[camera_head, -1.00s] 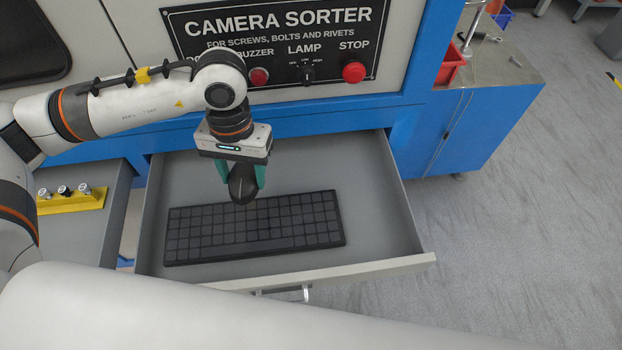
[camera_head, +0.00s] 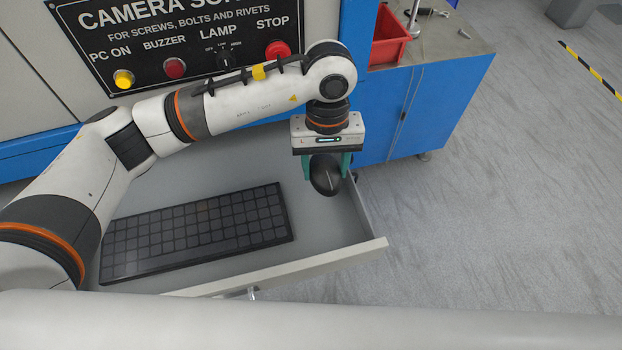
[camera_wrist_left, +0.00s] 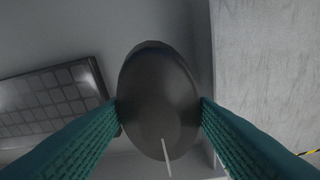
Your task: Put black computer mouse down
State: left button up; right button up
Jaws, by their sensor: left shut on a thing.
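The black computer mouse (camera_head: 325,176) is held between the teal fingers of my left gripper (camera_head: 328,168), which is shut on it. In the head view it hangs at the right end of the open drawer, right of the keyboard. In the left wrist view the mouse (camera_wrist_left: 160,98) fills the middle, with a finger touching it on each side. How high it is above the drawer floor I cannot tell. My right gripper is in neither view.
A black keyboard (camera_head: 195,235) lies in the open grey drawer (camera_head: 240,178). The drawer's front edge (camera_head: 330,262) and right wall (camera_head: 362,210) are close to the mouse. A panel with buttons (camera_head: 180,40) stands behind. A red bin (camera_head: 388,40) sits on the cabinet at right.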

aim_at(323, 197)
pick_arm(q)
notch_tip(323, 197, down, 3)
jog(key=shift+r, duration=0.1)
jog(key=shift+f+p, duration=0.45)
jog(key=shift+f, duration=1.8)
jog(key=shift+f, duration=0.15)
jog(key=o, duration=0.7)
